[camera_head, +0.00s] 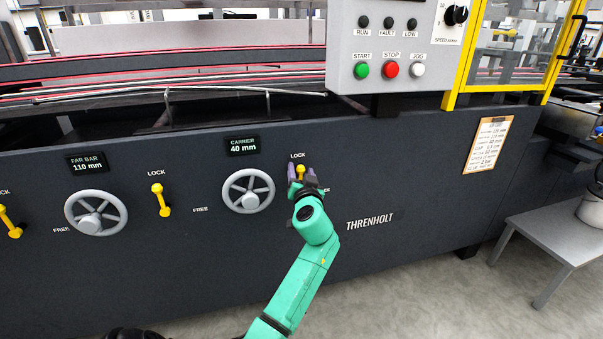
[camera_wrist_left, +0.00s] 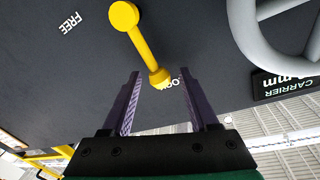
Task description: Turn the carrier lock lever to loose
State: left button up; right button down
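The yellow carrier lock lever (camera_head: 300,171) is on the dark machine front, right of the carrier handwheel (camera_head: 248,191). Its upper end is by the LOCK label; the FREE label is lower right, partly hidden by my arm. My left gripper (camera_head: 301,175) is at the lever, with its purple fingers apart on either side of it. In the left wrist view, the lever (camera_wrist_left: 141,43) runs from a larger round end down to a smaller end between the fingertips (camera_wrist_left: 160,76). Gaps show on both sides of that end. My right gripper is not in view.
The carrier display (camera_head: 242,146) reads 40 mm. Another yellow lever (camera_head: 161,200) and the far bar handwheel (camera_head: 96,213) are to the left. The button panel (camera_head: 385,50) juts out above right. A grey table (camera_head: 555,225) stands at the far right.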

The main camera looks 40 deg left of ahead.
pick_arm(q)
grip_shut()
jog(key=shift+f, duration=0.15)
dwell(1.0)
